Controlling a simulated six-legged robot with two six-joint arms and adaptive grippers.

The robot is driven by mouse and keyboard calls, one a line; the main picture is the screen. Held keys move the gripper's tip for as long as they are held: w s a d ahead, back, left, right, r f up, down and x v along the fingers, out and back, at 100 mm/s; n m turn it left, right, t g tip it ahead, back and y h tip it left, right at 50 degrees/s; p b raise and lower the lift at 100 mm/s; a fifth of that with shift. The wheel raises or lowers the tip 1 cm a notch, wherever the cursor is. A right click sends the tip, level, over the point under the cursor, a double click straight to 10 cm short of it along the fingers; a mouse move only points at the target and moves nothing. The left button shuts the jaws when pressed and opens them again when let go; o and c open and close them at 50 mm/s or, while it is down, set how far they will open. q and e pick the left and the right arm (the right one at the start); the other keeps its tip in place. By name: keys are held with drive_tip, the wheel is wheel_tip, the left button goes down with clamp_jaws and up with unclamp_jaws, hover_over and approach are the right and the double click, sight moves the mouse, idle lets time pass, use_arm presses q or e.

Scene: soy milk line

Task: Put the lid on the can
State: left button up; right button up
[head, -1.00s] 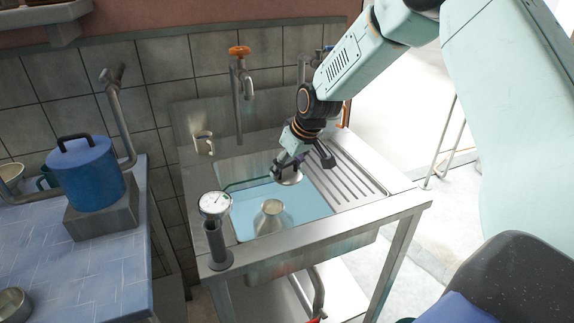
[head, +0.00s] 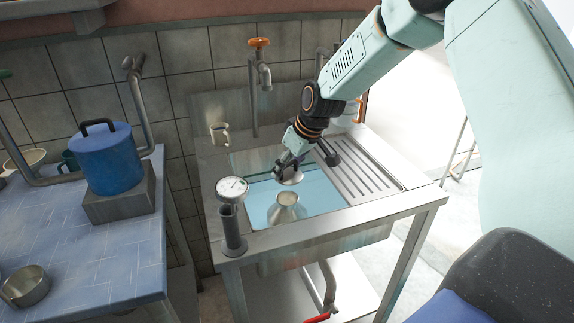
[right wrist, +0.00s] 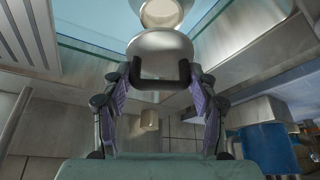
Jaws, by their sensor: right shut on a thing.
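The can (head: 283,213) is a pale metal vessel with a round open mouth, upright in the sink's blue basin. In the right wrist view its mouth (right wrist: 162,12) shows at the top, just beyond the lid. The lid (right wrist: 160,45) is a silvery disc with a dark handle. It also shows in the head view (head: 292,179). My right gripper (right wrist: 161,76) is shut on the lid's handle and holds the lid above the can, apart from it. In the head view, my right gripper (head: 288,168) hides part of the lid. My left gripper is not in view.
The metal sink (head: 340,230) has a ribbed drainboard (head: 368,180) at right. A dial gauge (head: 232,188) stands at its front left corner.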

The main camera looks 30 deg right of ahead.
sight(286, 174)
drive_tip(key=shift+w+a+f+b, duration=0.1)
drive_tip(key=shift+f+b, duration=0.45)
drive_tip(key=shift+f, duration=0.2)
drive_tip(key=shift+w+a+f+b, duration=0.1)
drive_tip(key=shift+f+b, duration=0.45)
drive_tip(key=shift+f, duration=0.2)
drive_tip(key=shift+s+d+f+b, duration=0.1)
drive_tip(key=shift+s+f+b, duration=0.05)
drive_tip(key=shift+f+b, duration=0.45)
drive_tip(key=shift+f, duration=0.2)
drive_tip(key=shift+r, duration=0.1)
drive_tip(key=shift+f+b, duration=0.45)
drive_tip(key=shift+f, duration=0.35)
drive_tip(key=shift+f, duration=0.25)
